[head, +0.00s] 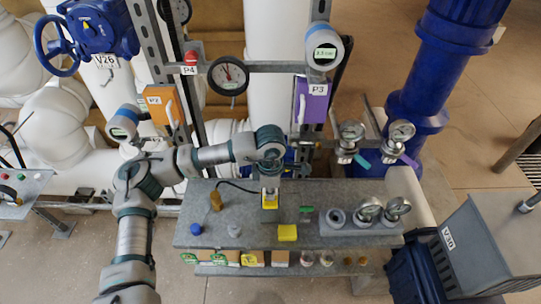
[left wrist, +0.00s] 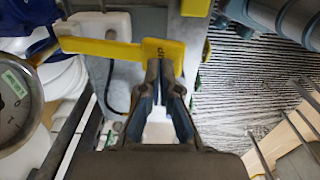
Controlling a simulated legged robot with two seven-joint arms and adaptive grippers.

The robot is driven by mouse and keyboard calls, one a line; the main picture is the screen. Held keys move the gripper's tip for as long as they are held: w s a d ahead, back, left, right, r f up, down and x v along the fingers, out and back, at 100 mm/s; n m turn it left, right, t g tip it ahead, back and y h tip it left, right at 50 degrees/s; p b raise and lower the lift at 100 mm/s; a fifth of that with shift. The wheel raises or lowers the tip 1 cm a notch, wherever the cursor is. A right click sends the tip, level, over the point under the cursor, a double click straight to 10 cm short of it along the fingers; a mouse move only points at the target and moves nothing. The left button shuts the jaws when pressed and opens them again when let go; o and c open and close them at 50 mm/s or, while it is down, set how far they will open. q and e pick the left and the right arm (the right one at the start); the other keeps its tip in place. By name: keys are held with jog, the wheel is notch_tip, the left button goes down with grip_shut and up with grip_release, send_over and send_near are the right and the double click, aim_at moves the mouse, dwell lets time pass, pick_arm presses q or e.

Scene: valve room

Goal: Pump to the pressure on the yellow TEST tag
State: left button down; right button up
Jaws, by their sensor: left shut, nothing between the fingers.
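My left gripper (head: 270,194) points down over the back middle of the grey bench (head: 262,239). Its fingers (left wrist: 165,78) are shut and empty in the left wrist view. A yellow bar with a marked end (left wrist: 110,49) lies just beyond the fingertips there; I cannot tell whether they touch. Yellow also shows beneath the gripper in the head view (head: 270,202). A yellow block (head: 287,232) lies near the bench front; its text is unreadable. I cannot make out a TEST tag or its pressure value. A round dial gauge (left wrist: 14,102) is cut off at the left wrist view's edge. My right gripper is out of view.
Behind the bench are the P4 dial (head: 228,76), a digital gauge (head: 324,54), a purple P3 box (head: 312,101) and an orange box (head: 163,104). Loose gauges (head: 369,209) stand at the bench's right. A blue pipe (head: 430,80) and grey cabinet (head: 480,242) bound the right.

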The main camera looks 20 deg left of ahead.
aim_at(270, 202)
pick_arm(q)
jog(key=shift+f+b, duration=1.55)
jog(key=shift+f, duration=0.9)
jog(key=shift+r+p, duration=1.5)
jog(key=shift+r, duration=1.2)
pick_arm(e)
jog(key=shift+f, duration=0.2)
pick_arm(q)
jog(key=shift+f, duration=0.25)
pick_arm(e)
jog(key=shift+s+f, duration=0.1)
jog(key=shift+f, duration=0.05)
pick_arm(q)
jog(key=shift+f+b, duration=1.8)
jog(key=shift+f, duration=0.7)
notch_tip(270, 202, up, 5)
jog(key=p, duration=0.3)
jog(key=shift+r, duration=0.15)
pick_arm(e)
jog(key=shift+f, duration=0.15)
